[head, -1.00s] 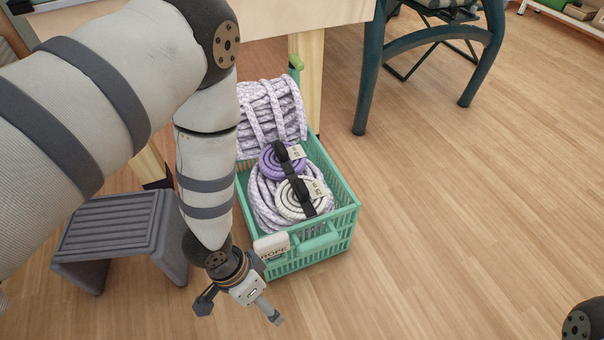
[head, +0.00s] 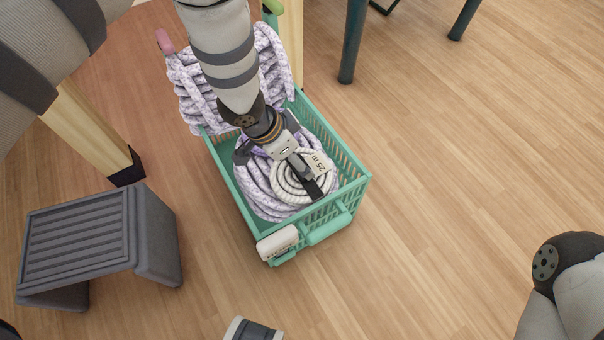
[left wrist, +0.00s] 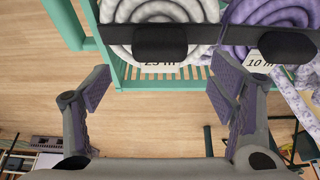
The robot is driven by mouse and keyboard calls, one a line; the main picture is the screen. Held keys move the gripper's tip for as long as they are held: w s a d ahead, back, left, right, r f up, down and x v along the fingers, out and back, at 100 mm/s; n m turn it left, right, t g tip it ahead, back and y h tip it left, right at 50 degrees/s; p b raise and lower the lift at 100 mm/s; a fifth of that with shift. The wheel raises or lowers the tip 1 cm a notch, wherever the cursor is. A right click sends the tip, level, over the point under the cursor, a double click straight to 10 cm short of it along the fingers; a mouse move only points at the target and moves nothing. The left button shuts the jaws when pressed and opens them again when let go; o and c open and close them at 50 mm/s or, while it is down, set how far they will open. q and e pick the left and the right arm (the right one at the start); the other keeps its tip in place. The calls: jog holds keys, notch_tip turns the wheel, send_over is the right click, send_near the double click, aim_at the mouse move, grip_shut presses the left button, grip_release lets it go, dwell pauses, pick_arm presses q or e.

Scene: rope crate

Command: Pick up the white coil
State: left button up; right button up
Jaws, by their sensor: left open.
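The white coil (head: 285,186), a flat spiral with a black strap and a 25 m tag, lies on thicker speckled rope in the green crate (head: 356,190). My left gripper (head: 273,160) is open and empty over the crate, at the coil's far side in the head view, and partly covers it. In the left wrist view the white coil (left wrist: 116,32) is at the top, cut off by the frame, beyond the open left gripper (left wrist: 160,87). The coil is not between the fingers. My right gripper is not in view.
A purple coil (left wrist: 236,36) with a 10 m tag lies beside the white one; the left gripper mostly hides it in the head view. Thick speckled rope (head: 272,65) rises at the crate's back. A grey step stool (head: 75,235) stands left. Floor to the right is clear.

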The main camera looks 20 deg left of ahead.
aim_at(286, 182)
pick_arm(q)
jog(key=b+x, duration=0.1)
jog(key=x, duration=0.2)
jog(key=b+x, duration=0.1)
jog(key=x, duration=0.1)
jog(key=shift+s+a+f+b, duration=0.1)
jog(key=shift+f+b, duration=0.2)
jog(key=shift+f, duration=0.2)
jog(key=shift+r, duration=0.2)
jog(key=shift+c, duration=0.9)
jog(key=c, duration=1.3)
jog(key=shift+c, duration=0.2)
jog(key=shift+r, duration=0.1)
